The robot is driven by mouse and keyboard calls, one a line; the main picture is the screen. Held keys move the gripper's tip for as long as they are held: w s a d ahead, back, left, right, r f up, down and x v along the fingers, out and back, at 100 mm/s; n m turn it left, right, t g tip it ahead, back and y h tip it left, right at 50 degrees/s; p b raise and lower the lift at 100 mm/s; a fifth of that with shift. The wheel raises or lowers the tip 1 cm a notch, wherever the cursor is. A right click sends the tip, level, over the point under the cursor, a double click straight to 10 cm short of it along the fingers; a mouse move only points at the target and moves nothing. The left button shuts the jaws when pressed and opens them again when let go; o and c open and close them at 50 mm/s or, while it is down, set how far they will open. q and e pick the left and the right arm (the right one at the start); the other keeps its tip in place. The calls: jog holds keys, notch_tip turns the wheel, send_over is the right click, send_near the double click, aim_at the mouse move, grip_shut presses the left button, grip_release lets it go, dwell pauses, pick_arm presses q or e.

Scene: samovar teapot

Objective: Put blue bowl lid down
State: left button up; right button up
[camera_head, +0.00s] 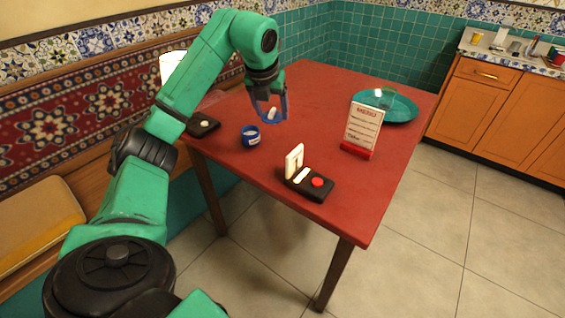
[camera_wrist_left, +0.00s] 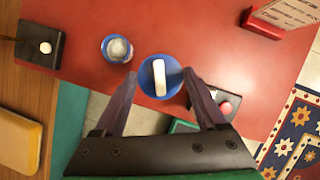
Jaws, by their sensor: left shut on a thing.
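The blue bowl lid (camera_wrist_left: 172,84) is a round blue disc with a white bar handle (camera_wrist_left: 158,77), seen from above in the left wrist view. The gap between lid and table is hard to judge. The small blue bowl (camera_head: 250,135) stands uncovered beside the gripper, with whitish contents (camera_wrist_left: 118,48). My right gripper is not visible.
The red table (camera_head: 330,95) has clear space around its middle. A black box with a red button and raised white plate (camera_head: 310,184) is near the front edge. A menu stand (camera_head: 362,128), a teal plate (camera_head: 400,107) and a small black box (camera_head: 203,124) stand around.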

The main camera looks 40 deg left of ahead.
pick_arm(q)
jog(key=b, duration=0.2)
send_over(275, 157)
jog(key=s, duration=0.1)
jog(key=f, duration=0.8)
jog(key=shift+s+d+f, duration=0.2)
jog(key=shift+f, duration=0.05)
notch_tip(275, 157, down, 4)
jog(key=shift+f, duration=0.15)
jog(key=shift+w+f, duration=0.1)
jog(key=shift+f, duration=0.2)
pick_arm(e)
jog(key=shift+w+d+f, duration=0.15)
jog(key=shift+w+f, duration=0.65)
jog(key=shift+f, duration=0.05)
pick_arm(q)
jog(key=shift+f, duration=0.15)
jog(key=o, duration=1.3)
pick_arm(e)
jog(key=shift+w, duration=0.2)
